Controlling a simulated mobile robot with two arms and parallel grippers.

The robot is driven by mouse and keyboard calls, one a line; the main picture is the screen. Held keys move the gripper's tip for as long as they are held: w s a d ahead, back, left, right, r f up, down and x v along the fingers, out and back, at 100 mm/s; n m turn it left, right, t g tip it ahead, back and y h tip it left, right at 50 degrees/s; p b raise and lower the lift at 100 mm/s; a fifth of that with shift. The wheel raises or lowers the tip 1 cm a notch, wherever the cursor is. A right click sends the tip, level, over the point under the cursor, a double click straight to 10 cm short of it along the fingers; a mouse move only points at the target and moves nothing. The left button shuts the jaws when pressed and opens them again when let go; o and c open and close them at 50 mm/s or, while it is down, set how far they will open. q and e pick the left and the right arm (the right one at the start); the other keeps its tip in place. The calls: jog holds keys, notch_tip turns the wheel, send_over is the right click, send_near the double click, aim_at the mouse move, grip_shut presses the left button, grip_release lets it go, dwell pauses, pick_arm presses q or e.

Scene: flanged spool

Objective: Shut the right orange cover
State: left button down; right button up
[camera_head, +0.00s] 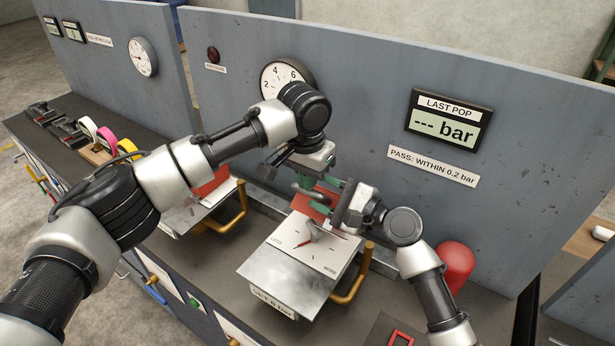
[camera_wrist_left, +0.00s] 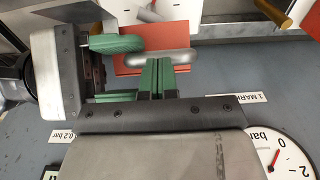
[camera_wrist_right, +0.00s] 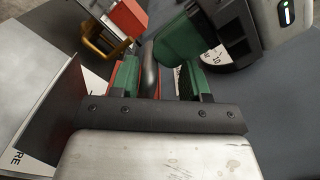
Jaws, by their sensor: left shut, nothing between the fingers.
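The right orange cover (camera_head: 312,203) stands raised at the back of the right white-topped fixture (camera_head: 285,272). It also shows in the left wrist view (camera_wrist_left: 150,35), partly hidden by grippers. A grey rounded handle (camera_wrist_left: 160,57) runs along it. My right gripper (camera_wrist_right: 152,75) is open, its green fingers on either side of the handle with gaps visible. My left gripper (camera_wrist_left: 157,66) is shut and empty, its fingertips close to the handle; I cannot tell whether they touch it. In the head view both grippers crowd together at the cover.
A second orange cover (camera_head: 213,182) belongs to the left fixture. Yellow-brown bars (camera_head: 352,280) flank the fixtures. A grey panel with a round gauge (camera_head: 287,78) and a display (camera_head: 448,118) stands close behind. A red cylinder (camera_head: 456,264) stands at right.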

pick_arm(q)
jog(key=shift+f, duration=0.3)
pick_arm(e)
jog(key=shift+f, duration=0.15)
